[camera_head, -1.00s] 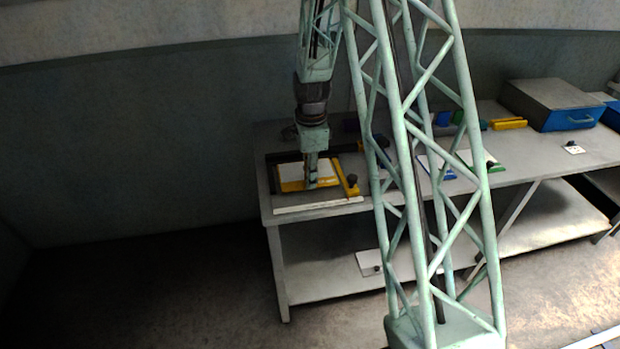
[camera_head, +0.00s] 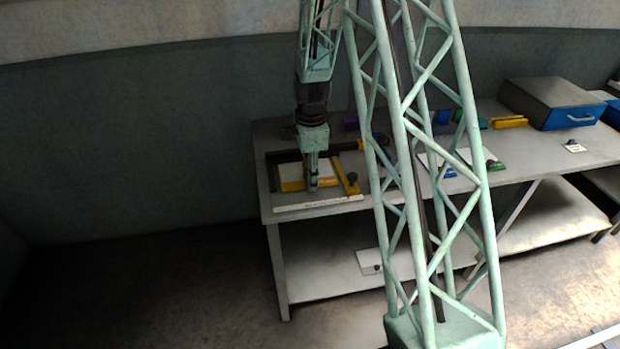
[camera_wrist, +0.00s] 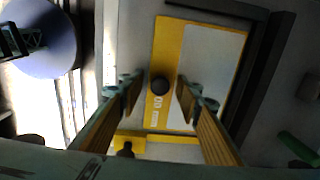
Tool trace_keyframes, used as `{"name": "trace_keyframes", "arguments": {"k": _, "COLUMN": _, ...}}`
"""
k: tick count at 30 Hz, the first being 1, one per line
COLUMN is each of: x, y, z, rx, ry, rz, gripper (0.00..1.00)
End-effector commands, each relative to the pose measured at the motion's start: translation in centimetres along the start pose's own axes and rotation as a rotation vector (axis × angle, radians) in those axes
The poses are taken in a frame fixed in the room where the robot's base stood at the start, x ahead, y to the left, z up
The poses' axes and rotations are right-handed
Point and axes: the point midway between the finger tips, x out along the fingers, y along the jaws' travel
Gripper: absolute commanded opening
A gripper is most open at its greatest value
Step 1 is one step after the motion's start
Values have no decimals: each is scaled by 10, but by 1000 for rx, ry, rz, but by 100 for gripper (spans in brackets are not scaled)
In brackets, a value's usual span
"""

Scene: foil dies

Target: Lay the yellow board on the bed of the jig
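The yellow board (camera_head: 292,187), with a white panel on its face, is at the left end of the bench, over the bed of the jig (camera_head: 266,181). It looks flat, but I cannot tell whether it touches the bed all over. In the wrist view the board (camera_wrist: 167,45) has a round black knob (camera_wrist: 160,85) on its yellow strip. My gripper (camera_wrist: 157,88) points down with one finger on each side of this knob. Gaps show between knob and fingers, so it is open. In the head view my gripper (camera_head: 313,188) hides part of the board's front.
Dark rails (camera_wrist: 268,70) bound the jig at the back and left, with a gap to the board. A yellow clamp (camera_head: 347,180) with a black knob stands close at the right. A white strip (camera_head: 318,202) runs along the front. Other boards and a blue box (camera_head: 568,118) are farther right.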

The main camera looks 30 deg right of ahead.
Motion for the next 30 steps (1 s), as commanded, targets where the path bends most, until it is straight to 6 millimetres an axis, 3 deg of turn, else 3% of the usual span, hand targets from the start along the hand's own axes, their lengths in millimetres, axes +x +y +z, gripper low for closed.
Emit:
{"name": "trace_keyframes", "arguments": {"k": 14, "x": -12, "y": -1, "z": 0, "rx": 0, "ry": 0, "rz": -2, "gripper": 32}}
{"name": "trace_keyframes", "arguments": {"k": 30, "x": -67, "y": 0, "z": 0, "rx": 0, "ry": 0, "rz": -2, "gripper": 32}}
